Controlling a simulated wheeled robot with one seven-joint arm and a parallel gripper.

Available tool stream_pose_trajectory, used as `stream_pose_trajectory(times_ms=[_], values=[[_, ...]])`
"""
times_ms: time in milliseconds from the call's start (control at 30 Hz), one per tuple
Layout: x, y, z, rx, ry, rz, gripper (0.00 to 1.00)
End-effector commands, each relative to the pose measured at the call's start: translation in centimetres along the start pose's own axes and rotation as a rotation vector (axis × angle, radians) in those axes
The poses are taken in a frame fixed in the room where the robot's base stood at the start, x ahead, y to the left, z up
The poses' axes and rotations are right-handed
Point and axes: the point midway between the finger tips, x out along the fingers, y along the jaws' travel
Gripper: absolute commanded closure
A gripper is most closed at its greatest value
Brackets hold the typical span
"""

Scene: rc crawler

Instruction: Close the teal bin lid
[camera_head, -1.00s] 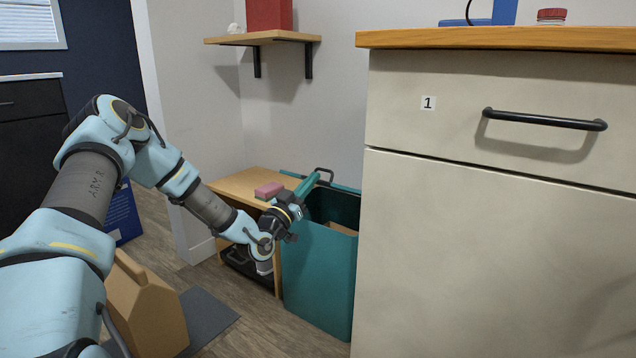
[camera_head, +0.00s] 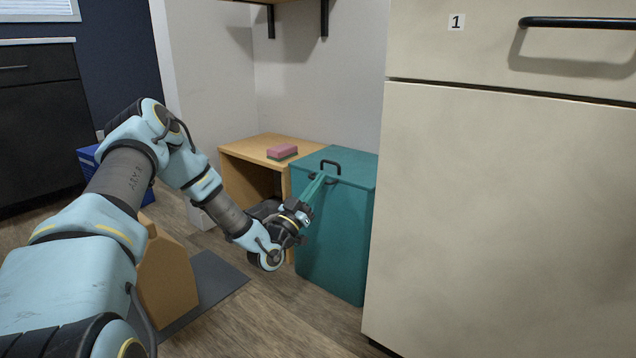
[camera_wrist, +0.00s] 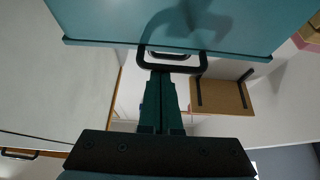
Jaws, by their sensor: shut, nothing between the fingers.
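The teal bin (camera_head: 335,240) stands between the wooden side table and the cream cabinet. Its teal lid (camera_head: 358,167) lies flat over the top, and the bin's inside is hidden. The lid carries a black handle (camera_head: 331,162). My gripper (camera_head: 319,180) is shut and empty, its teal fingers pointing at the lid near the handle. In the wrist view, my gripper (camera_wrist: 164,76) has its fingertips close to the handle (camera_wrist: 170,62), with the lid (camera_wrist: 110,20) across the top. I cannot tell whether they touch.
The cream cabinet (camera_head: 500,210) is close on the right. Bare floor lies in front of the bin.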

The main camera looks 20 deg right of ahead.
Motion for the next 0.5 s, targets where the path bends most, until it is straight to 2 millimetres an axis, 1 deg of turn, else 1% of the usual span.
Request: stream_pose_trajectory(times_ms=[33,400,500], values=[[-0.74,0.09,1.22,-0.004,-0.032,-0.001,1.0],[-1.0,0.08,1.48,-0.006,-0.038,-0.004,1.0],[-1.45,0.08,1.4,-0.007,-0.037,-0.005,1.0]])
